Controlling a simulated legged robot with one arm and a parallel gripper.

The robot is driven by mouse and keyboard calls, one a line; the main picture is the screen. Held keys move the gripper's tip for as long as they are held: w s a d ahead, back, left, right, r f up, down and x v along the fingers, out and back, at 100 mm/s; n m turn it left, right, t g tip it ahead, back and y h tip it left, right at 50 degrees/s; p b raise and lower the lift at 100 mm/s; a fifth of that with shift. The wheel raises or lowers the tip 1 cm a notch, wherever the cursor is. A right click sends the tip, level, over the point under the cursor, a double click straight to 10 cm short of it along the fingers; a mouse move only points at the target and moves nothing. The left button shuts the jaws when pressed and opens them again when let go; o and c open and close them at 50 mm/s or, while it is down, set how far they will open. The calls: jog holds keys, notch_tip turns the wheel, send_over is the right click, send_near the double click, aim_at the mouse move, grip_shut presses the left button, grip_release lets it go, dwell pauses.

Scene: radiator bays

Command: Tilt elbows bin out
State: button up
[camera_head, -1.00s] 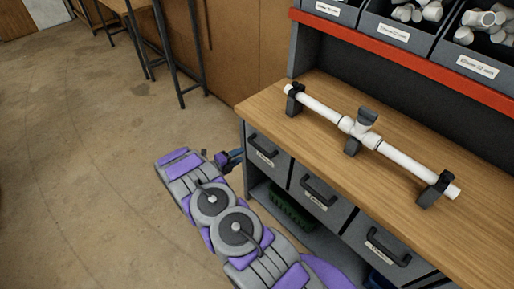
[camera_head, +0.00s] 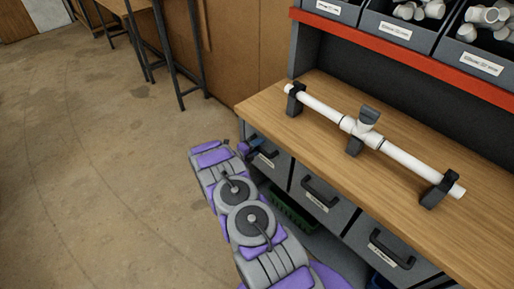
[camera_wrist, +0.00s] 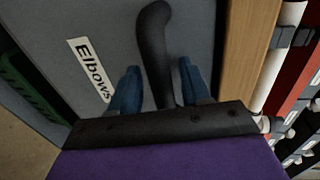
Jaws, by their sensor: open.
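The elbows bin is the leftmost grey bin (camera_head: 279,164) under the bench in the head view. Its front (camera_wrist: 110,25) fills much of the wrist view, with a white label (camera_wrist: 89,70) reading "Elbows". Its black curved handle (camera_wrist: 153,40) lies between the two blue fingers of my gripper (camera_wrist: 159,84), one on each side. My gripper is open, and I cannot tell whether either finger touches the handle. In the head view my gripper (camera_head: 253,148) is at the bin's front and hides part of it and its handle.
Two more grey handled bins (camera_head: 318,195) (camera_head: 388,255) sit to the right under the wooden bench top (camera_head: 290,115). A white pipe assembly (camera_head: 405,163) rests on black stands on top. A green crate (camera_head: 290,210) is below. Open floor (camera_head: 90,170) lies left.

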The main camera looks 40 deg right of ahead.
jog(key=shift+c, duration=0.2)
jog(key=shift+a, duration=0.1)
grip_shut()
jog(key=shift+a+f, duration=0.1)
